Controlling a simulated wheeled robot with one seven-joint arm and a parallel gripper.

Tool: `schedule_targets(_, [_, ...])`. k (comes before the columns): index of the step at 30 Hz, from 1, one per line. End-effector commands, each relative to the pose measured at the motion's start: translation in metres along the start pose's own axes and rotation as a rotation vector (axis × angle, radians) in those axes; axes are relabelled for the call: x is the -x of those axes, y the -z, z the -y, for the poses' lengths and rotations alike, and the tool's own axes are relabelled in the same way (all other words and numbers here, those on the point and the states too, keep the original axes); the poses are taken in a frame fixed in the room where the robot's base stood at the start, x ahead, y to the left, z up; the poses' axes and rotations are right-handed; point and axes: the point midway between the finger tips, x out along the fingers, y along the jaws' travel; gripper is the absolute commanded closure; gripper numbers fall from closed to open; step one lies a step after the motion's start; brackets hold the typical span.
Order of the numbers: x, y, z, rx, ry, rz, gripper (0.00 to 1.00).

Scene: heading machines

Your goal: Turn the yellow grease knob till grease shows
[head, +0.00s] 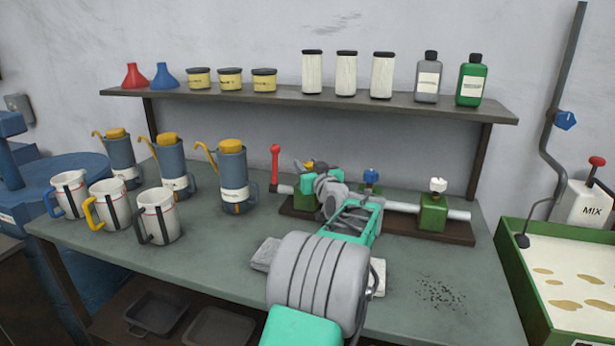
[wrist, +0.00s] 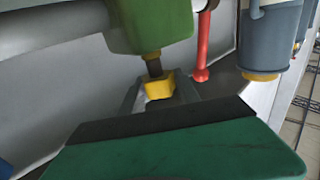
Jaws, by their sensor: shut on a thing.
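The yellow grease knob (wrist: 159,86) sits on a short dark stem under a green valve block (wrist: 150,25) in the wrist view, which looks upside down. My gripper (wrist: 160,97) is shut on the knob, with grey fingers on both sides of it. In the head view a small bit of the yellow knob (head: 309,165) shows just past my gripper (head: 318,177), at the left part of the pipe. I see no grease around the knob in either view.
A red lever (head: 275,164) stands just left of my gripper. A blue knob (head: 371,176) and a white knob (head: 438,186) are to the right on the same pipe. A blue-grey grease can (head: 232,180) is close on the left. A shelf (head: 300,99) with bottles hangs above.

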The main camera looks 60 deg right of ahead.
Motion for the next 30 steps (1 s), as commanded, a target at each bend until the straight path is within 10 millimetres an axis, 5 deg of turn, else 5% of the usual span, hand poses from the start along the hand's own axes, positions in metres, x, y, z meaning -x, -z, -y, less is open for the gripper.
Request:
schedule_targets(15, [-0.0010, 0.0014, -0.0005, -0.003, 0.393, 0.004, 1.00])
schedule_targets(30, [-0.0010, 0.0001, 0.0024, -0.003, 0.520, 0.001, 1.00])
